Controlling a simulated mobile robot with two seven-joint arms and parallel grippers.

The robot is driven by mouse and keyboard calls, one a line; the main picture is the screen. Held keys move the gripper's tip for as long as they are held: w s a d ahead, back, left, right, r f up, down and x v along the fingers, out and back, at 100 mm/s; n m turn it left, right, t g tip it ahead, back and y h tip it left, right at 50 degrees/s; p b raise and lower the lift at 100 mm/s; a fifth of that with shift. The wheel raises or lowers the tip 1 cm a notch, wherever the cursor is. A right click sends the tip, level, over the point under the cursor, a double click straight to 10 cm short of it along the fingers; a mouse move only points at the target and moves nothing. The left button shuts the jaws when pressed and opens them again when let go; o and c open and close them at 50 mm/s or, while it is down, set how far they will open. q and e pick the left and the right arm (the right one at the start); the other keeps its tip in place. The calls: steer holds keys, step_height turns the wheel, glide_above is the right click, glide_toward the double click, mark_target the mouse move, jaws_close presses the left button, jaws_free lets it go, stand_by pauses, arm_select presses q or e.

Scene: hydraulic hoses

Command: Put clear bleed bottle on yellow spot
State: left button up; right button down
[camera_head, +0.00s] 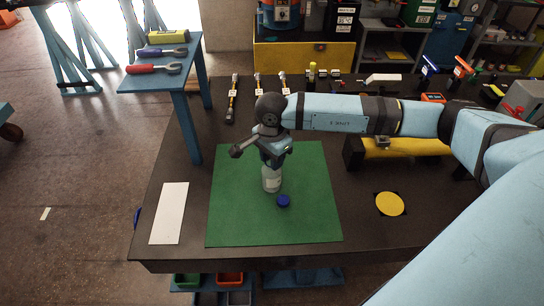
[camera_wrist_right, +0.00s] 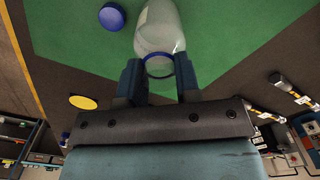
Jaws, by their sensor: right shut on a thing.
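The clear bleed bottle (camera_head: 271,180) stands on the green mat (camera_head: 238,215); its clear body also shows in the right wrist view (camera_wrist_right: 160,28), with a blue ring at its neck. My right gripper (camera_head: 272,163) comes down on the bottle from above, its fingers on both sides of the neck and shut on it; the fingers show in the right wrist view (camera_wrist_right: 159,80). A blue cap (camera_head: 284,201) lies on the mat beside the bottle. The yellow spot (camera_head: 389,204) is a round patch on the dark table, right of the mat. My left gripper is not in view.
A white strip (camera_head: 169,213) lies left of the mat. A yellow block (camera_head: 405,147) sits behind the yellow spot. Several hose fittings and tools line the back of the table. A blue side stand (camera_head: 160,76) holds tools. The table between mat and spot is clear.

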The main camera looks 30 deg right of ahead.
steer(key=shift+f+b, duration=0.2)
steer(key=shift+b, duration=0.1)
steer(key=c, duration=0.8)
jaws_free()
steer(key=shift+r, duration=0.1)
